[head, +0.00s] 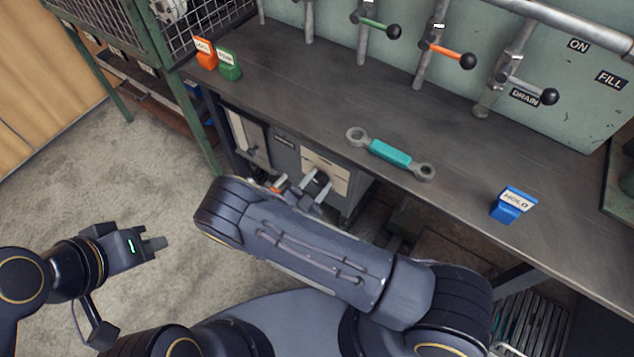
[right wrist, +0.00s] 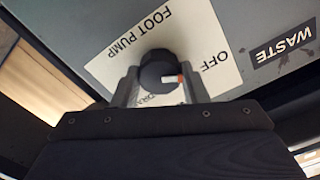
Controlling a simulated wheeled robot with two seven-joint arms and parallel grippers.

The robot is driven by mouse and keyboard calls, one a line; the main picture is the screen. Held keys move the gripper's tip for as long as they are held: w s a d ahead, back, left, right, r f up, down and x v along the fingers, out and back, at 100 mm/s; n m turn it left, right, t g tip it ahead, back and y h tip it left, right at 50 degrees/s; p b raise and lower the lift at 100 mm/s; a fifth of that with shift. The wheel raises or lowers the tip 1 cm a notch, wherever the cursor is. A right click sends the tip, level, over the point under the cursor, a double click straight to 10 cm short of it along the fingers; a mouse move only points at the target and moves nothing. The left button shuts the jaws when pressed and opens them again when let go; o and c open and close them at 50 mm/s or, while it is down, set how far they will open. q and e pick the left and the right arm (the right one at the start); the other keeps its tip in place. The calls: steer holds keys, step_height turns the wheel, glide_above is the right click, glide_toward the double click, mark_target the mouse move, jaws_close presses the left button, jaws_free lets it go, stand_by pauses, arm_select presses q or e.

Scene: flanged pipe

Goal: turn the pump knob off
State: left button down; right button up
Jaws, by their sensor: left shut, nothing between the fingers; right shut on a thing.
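The pump knob (right wrist: 155,70) is round and black, on a cream plate (right wrist: 120,62) that reads FOOT PUMP and OFF upside down in the right wrist view. Its white pointer with an orange tip points right in that view, a little below the OFF lettering. My right gripper (right wrist: 160,88) is shut on the knob, one finger on each side. In the head view my right gripper (head: 312,190) is at the plate (head: 326,172) under the bench, and the knob is mostly hidden. My left gripper (head: 157,244) is shut and empty over the floor, far from the knob.
The bench (head: 300,110) overhangs the plate. On it lie a teal-handled wrench (head: 390,153), a blue HOLD block (head: 511,205), and orange (head: 206,55) and green (head: 229,66) tags. Several valve levers stand behind. A WASTE label (right wrist: 283,40) is beside the plate.

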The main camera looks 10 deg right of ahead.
steer(key=o, duration=1)
steer(key=shift+a, duration=0.1)
steer(key=p+v, duration=0.1)
steer(key=v, duration=0.6)
steer(key=shift+s+a, duration=0.25)
steer(key=shift+s, duration=0.1)
